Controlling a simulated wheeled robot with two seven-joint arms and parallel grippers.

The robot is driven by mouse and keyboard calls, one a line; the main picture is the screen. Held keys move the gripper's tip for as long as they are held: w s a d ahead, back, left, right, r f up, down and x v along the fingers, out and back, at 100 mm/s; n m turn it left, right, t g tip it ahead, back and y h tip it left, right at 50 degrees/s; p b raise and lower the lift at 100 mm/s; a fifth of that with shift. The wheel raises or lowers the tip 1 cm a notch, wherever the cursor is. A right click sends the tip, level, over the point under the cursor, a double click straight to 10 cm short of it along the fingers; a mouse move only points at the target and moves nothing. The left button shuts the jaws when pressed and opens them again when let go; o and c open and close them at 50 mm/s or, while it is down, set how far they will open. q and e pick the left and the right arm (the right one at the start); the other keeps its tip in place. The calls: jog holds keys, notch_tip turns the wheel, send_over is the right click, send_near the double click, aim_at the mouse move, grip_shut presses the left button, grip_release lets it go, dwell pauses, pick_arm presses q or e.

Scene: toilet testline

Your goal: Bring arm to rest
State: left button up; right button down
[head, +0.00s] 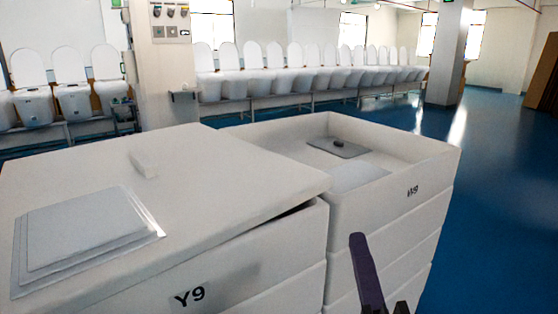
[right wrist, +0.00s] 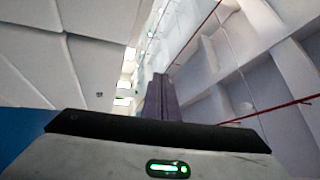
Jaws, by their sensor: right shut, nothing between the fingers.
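My right gripper (head: 366,270) shows at the bottom of the head view, right of centre, as a dark purple finger shape pointing up in front of the W9 stack. Its lower part is cut off by the frame edge. In the right wrist view its fingers (right wrist: 161,92) lie together and are shut with nothing between them. My left gripper and arm are not in view.
A white stack of boxes marked Y9 (head: 230,278) stands at the left, with a lid (head: 60,185) and flat grey plates (head: 85,235) on top. An open white box stack marked W9 (head: 400,215) stands beside it. Blue floor (head: 500,200) is free at the right. Toilets (head: 300,80) line the back.

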jog(key=s+a+f+n+g+y, duration=0.2)
jog(key=f+n+g+y, duration=0.15)
jog(key=f+n, duration=0.65)
jog(key=s+a+f+n+g+y, duration=0.25)
jog(key=f+n+y, duration=0.2)
jog(key=f, duration=0.85)
jog(key=s+d+f+n+g+h, duration=0.1)
jog(key=s+d+f+g, duration=0.1)
jog(key=f, duration=0.5)
jog(key=s+d+f+n+g+h, duration=0.1)
jog(key=s+d+f+g+h, duration=0.1)
jog(key=s+d+f, duration=0.2)
jog(key=s+d+f+n+g+h, duration=0.2)
jog(key=s+f, duration=0.4)
jog(key=f, duration=0.5)
jog(key=shift+s+d+f+g, duration=0.2)
jog(key=shift+s+d+g, duration=0.1)
jog(key=shift+d, duration=0.25)
